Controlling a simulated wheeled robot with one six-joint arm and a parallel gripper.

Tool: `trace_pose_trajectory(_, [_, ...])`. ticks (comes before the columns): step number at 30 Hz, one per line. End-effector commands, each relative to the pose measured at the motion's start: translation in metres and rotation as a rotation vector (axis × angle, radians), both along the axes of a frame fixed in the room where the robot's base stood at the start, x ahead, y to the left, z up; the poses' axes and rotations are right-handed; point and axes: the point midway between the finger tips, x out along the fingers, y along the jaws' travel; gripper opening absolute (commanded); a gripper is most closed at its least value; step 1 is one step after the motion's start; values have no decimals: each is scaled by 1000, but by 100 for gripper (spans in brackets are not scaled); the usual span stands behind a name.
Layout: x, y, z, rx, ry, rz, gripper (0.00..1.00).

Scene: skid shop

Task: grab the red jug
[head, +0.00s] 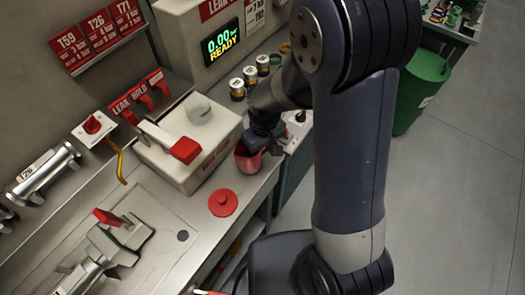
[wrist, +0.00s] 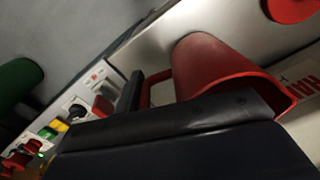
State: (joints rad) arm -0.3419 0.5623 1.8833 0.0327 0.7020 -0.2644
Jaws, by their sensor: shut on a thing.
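The red jug (head: 247,160) stands on the metal bench near its front edge, beside the white box, partly hidden by my gripper in the head view. In the wrist view the red jug (wrist: 212,66) shows its body and open rim. My gripper (head: 262,139) reaches down to the jug's back side. In the wrist view the dark fingers (wrist: 140,100) are at the jug's handle side, shut on it. The grip point itself is mostly hidden by the fingers.
A white box with a red-handled lid (head: 190,140) stands left of the jug. Several small cans (head: 250,76) stand behind. A green bin (head: 422,90) stands on the floor at right.

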Motion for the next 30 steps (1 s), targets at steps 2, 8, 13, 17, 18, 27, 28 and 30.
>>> trace_pose_trajectory(2, [1,0,7,2,-5,0,3])
trace_pose_trajectory(8, [1,0,27,2,-5,0,3])
trace_pose_trajectory(13, [1,0,46,2,-5,0,3])
trace_pose_trajectory(17, [1,0,58,1,-4,0,3])
trace_pose_trajectory(18, [1,0,62,1,-4,0,3])
trace_pose_trajectory(27, [0,0,81,1,-3,0,3])
trace_pose_trajectory(28, [0,0,82,1,-3,0,3])
trace_pose_trajectory(30, [0,0,85,1,-2,0,3])
